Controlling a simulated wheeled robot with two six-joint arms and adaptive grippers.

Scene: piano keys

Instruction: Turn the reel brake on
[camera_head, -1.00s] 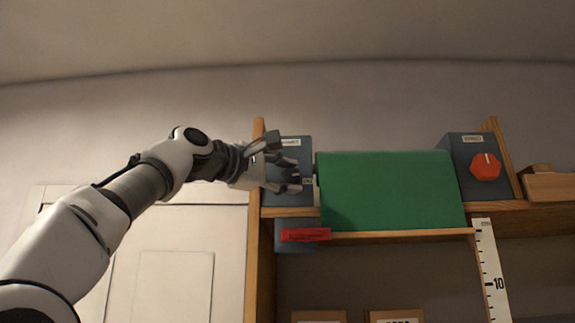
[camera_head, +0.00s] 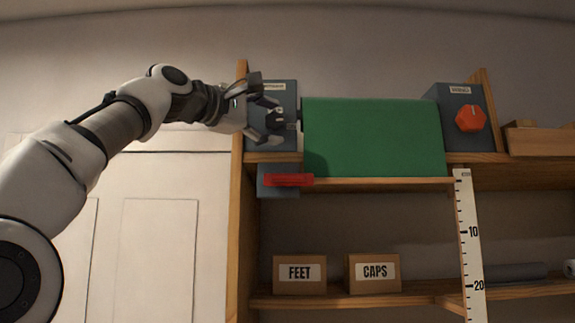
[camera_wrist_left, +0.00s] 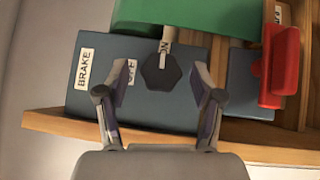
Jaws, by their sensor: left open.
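The brake box (camera_head: 287,94) is a blue-grey block at the left end of the upper shelf. The wrist view shows its face (camera_wrist_left: 88,105) with a "BRAKE" label (camera_wrist_left: 84,69) and a dark hexagonal knob (camera_wrist_left: 162,75). A partly covered label ending in "N" (camera_wrist_left: 164,46) is beside the knob, and another is partly hidden behind a finger. My left gripper (camera_head: 272,108) is open in front of the box. The right gripper is not in view.
A green sheet (camera_head: 372,137) hangs right of the box. A red handle-like piece (camera_head: 289,180) sticks out below it. Another grey box with an orange knob (camera_head: 470,118) stands farther right. The shelf edge (camera_wrist_left: 60,127) is close to the fingers. Boxes marked FEET (camera_head: 299,289) and CAPS (camera_head: 374,288) are lower.

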